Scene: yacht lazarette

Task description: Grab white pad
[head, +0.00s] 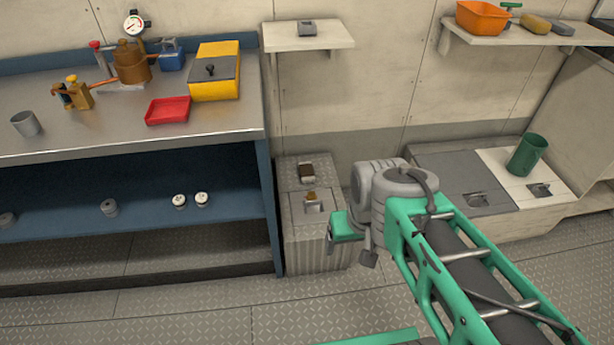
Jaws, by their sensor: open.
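I cannot pick out a white pad for certain. Two small white round pieces, one (179,201) and another (202,199), lie side by side on the blue lower shelf of the workbench; they are too small to tell what they are. My gripper (345,228) is at the end of my green arm, in front of the ribbed grey cabinet (318,258). It is open, far to the right of the white pieces, and I see nothing in it. My wrist largely hides its fingers.
The workbench (80,145) carries a grey cup (25,124), a red tray (168,110) and a yellow box (215,70). A green cup (527,155) stands on the right locker (500,165). Wall shelves hold an orange bin (482,17) and a yellow sponge (535,23). Floor at front left is clear.

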